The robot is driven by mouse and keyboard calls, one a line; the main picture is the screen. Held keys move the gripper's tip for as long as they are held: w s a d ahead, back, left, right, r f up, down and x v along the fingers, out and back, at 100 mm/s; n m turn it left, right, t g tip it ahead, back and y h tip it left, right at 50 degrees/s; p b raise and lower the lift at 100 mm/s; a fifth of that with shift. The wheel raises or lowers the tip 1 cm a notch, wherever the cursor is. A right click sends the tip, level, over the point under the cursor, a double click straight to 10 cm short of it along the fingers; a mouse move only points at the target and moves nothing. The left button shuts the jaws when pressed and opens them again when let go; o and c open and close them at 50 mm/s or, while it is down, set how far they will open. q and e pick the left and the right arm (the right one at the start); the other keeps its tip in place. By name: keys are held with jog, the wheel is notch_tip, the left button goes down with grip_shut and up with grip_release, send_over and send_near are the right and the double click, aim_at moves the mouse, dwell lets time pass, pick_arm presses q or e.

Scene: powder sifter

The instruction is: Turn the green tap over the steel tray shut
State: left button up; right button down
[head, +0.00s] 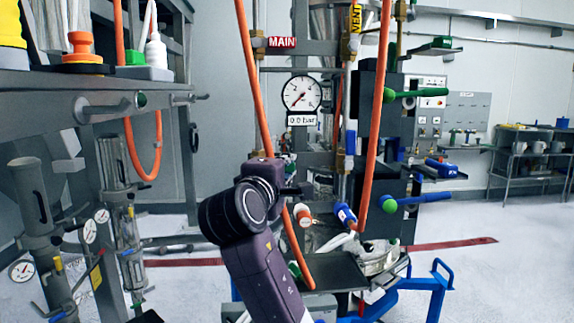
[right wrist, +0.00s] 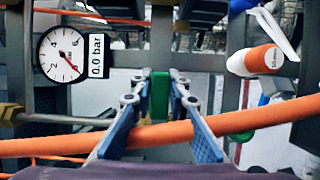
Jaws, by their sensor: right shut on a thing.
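My right gripper (head: 292,188) is in front of the frame below the gauge in the head view. In the right wrist view its two blue fingers (right wrist: 163,112) are closed on a green piece (right wrist: 160,95), which looks like the green tap's handle. In the head view my own wrist hides most of that tap, and I cannot tell its angle. A flat dark grey surface (head: 342,272), perhaps the steel tray, lies lower down to the right of my arm. My left gripper is not in view.
An orange hose (head: 255,90) hangs close by and crosses the fingers in the right wrist view (right wrist: 245,120). A pressure gauge (head: 302,94) reads about zero. An orange-capped part (head: 302,214) and a blue-capped part (head: 345,214) sit below.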

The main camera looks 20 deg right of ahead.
jog(key=shift+f, duration=0.2)
jog(key=c, duration=1.8)
grip_release()
jog(key=shift+c, duration=0.2)
jog(key=shift+r, duration=0.1)
jog(key=v, duration=1.2)
jog(key=shift+a, duration=0.1)
